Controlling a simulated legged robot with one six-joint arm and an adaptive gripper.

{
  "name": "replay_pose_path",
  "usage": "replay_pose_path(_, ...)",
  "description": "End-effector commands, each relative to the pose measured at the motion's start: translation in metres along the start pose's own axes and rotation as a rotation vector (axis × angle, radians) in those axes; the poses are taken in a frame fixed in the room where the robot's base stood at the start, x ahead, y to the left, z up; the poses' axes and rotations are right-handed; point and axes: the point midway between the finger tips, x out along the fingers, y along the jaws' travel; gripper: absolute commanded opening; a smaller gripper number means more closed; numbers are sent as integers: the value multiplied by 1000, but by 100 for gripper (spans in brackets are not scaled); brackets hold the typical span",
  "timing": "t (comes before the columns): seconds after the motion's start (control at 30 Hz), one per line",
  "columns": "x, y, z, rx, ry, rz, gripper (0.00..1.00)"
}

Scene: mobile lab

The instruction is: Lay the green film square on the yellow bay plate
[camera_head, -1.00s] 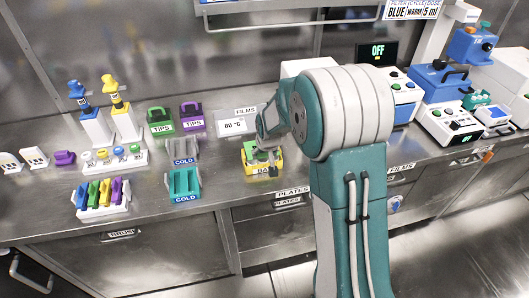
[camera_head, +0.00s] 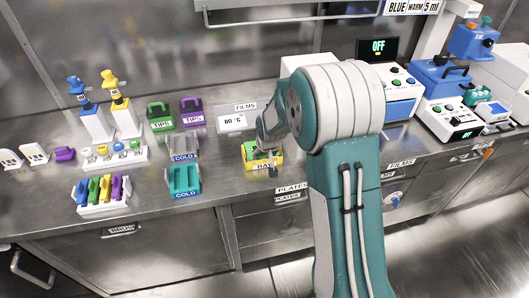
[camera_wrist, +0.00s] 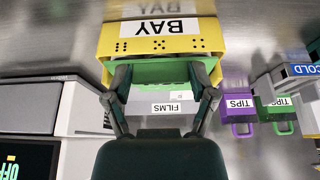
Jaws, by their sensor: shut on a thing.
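The yellow bay plate (camera_head: 278,158), marked BAY, sits near the front of the bench in the head view. It fills the top middle of the wrist view (camera_wrist: 205,42). The green film square (camera_wrist: 160,72) lies between my fingertips, right at the yellow bay plate; a bit of its green also shows in the head view (camera_head: 257,154). My gripper (camera_wrist: 160,80) is shut on the green film square, with one finger at each side. In the head view my gripper (camera_head: 271,165) is over the plate and hides part of it. I cannot tell whether the film touches the plate.
The FILMS holder (camera_head: 232,120) stands behind the bay plate. Green (camera_head: 160,116) and purple (camera_head: 191,112) TIPS boxes and a teal COLD block (camera_head: 184,181) stand to its left. Machines (camera_head: 448,115) stand to the right. Bare bench lies between the COLD block and bay plate.

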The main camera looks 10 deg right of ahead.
Motion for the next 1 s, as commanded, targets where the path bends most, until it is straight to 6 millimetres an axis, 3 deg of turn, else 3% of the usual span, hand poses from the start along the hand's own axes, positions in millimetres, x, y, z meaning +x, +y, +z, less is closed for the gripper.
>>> replay_pose_path(0.2, 4, 0, 2, 0, -1, 0, 48)
replay_pose_path(0.23, 4, 0, 2, 0, 0, 0, 82)
replay_pose_path(0.27, 4, 0, 2, 0, 0, 0, 95)
replay_pose_path(0.3, 4, 0, 2, 0, 0, 0, 100)
replay_pose_path(0.77, 1, 0, 1, 0, 1, 0, 100)
replay_pose_path(1.0, -37, 0, 0, 0, 6, 0, 100)
